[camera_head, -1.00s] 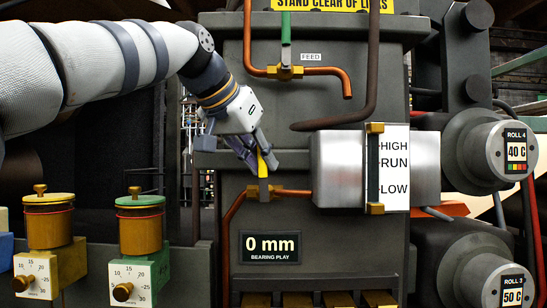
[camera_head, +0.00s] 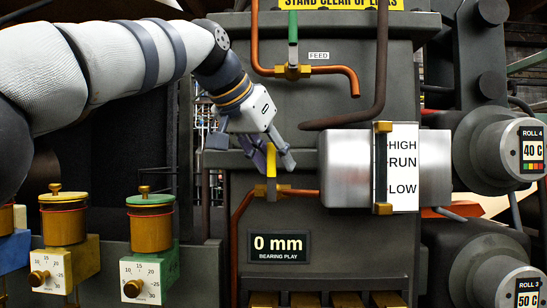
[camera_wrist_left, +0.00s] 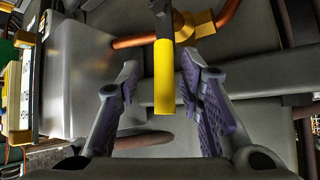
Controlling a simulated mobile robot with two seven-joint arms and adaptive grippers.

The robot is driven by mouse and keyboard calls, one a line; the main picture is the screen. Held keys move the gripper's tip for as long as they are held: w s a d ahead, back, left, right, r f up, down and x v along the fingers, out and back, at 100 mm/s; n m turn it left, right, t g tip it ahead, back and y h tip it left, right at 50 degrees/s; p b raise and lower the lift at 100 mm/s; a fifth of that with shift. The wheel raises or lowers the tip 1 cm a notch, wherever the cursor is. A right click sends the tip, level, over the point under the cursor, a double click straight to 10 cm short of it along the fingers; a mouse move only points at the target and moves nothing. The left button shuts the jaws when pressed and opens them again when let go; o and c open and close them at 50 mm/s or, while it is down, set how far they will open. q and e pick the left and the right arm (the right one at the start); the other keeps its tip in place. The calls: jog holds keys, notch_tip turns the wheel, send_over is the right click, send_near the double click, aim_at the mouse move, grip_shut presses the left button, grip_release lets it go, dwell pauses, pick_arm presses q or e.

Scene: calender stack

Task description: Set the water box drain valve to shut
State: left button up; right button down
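The yellow-handled valve (camera_head: 271,163) sits on the lower copper pipe at the metal box with the gauge. I see no name label on it. Its lever stands about upright, crosswise to the short level pipe beside its brass body. My left gripper (camera_head: 273,160) is at this lever, coming from above. In the left wrist view the yellow sleeve (camera_wrist_left: 164,78) lies between the two spread fingers (camera_wrist_left: 168,95), with a visible gap on both sides. The left gripper is open. My right gripper is in neither view.
The metal box (camera_head: 347,168) with its HIGH, RUN, LOW gauge (camera_head: 402,166) stands close right of the valve. A green-handled FEED valve (camera_head: 293,42) is above. A dark pipe (camera_head: 345,121) curves between. A bearing play display (camera_head: 279,247) is below.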

pick_arm(q)
jog(key=v, duration=1.2)
jog(key=shift+f, duration=0.15)
